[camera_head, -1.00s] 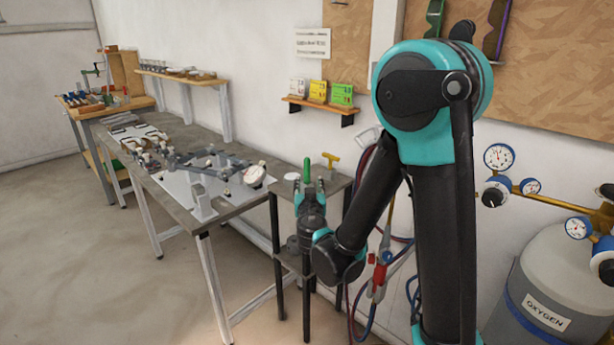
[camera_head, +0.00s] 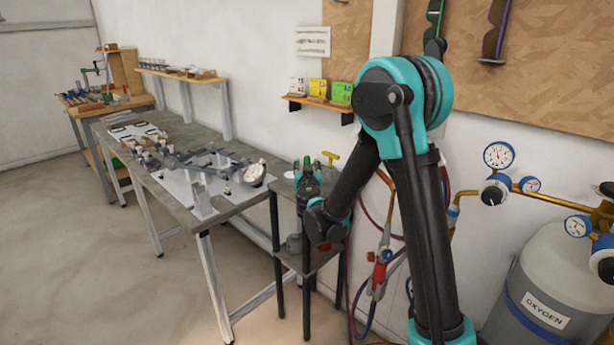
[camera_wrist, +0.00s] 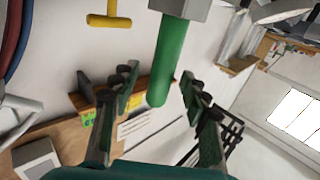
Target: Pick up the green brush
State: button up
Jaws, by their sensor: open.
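The green brush (camera_wrist: 170,62) shows in the wrist view as a green rod-like handle. It reaches down from a grey block at the top of the picture, and its rounded end lies near the gap between my fingers. In the head view only a small green tip of the brush (camera_head: 307,161) shows, with my gripper in front of the rest. My gripper (camera_head: 307,172) is open at the small side stand. In the wrist view my gripper's fingers (camera_wrist: 156,84) stand apart on either side of the handle's end, with a visible gap on both sides.
A yellow T-shaped tool (camera_head: 330,158) stands just right of the brush; it also shows in the wrist view (camera_wrist: 110,20). The workbench (camera_head: 225,209) with clamps and a jig is to the left. Hoses and an oxygen cylinder (camera_head: 550,285) are at right.

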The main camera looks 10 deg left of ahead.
jog(key=shift+w, duration=0.35)
grip_shut()
jog(key=shift+r, duration=0.1)
